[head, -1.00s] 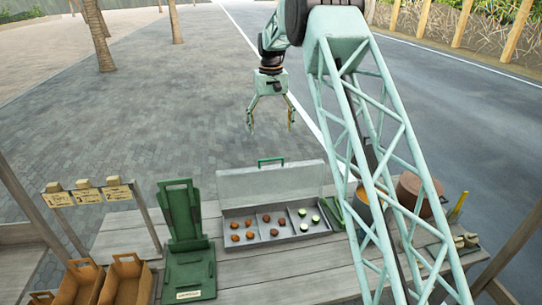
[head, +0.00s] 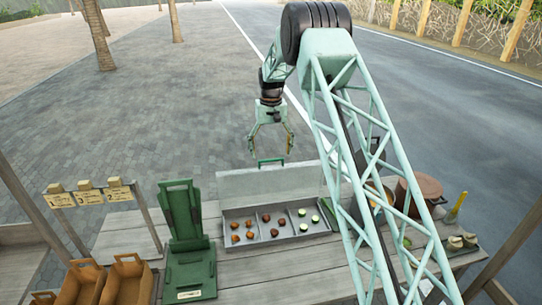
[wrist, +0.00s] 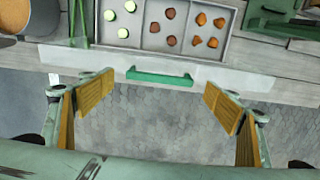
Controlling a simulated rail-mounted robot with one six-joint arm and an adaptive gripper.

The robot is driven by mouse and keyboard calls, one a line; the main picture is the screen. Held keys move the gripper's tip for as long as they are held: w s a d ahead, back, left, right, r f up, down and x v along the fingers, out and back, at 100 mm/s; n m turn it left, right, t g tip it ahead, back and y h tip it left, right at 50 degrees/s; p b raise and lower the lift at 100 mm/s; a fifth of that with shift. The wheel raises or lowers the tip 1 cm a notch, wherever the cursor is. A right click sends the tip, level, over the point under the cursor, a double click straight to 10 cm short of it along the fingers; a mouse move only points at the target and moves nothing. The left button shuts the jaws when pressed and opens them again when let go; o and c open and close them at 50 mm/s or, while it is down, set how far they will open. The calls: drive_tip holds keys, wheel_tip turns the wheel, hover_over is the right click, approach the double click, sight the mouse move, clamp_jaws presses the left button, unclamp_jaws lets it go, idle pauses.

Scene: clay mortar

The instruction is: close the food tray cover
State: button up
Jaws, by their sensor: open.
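The food tray (head: 277,233) is a grey metal tray with compartments on the wooden counter. It holds brown, orange-brown and green-white food pieces. Its cover (head: 265,184) stands raised along the tray's far edge, with a green handle (head: 271,162) on its top edge. My gripper (head: 271,152) is open and empty, above and about level with the handle in the head view. In the wrist view the gripper's yellow-padded fingers (wrist: 160,103) are spread wide, with the green handle (wrist: 160,77) ahead between them and apart from them. The tray (wrist: 180,27) shows beyond the cover there.
A green stand (head: 187,240) is left of the tray, with brown boxes (head: 125,280) and a rack of labels (head: 90,194) further left. A brown pot (head: 420,193) stands to the right. The counter in front of the tray (head: 290,275) is bare.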

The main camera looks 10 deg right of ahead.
drive_tip(key=shift+f, duration=0.9)
drive_tip(key=shift+c, duration=0.8)
drive_tip(key=c, duration=1)
drive_tip(key=shift+s, duration=0.2)
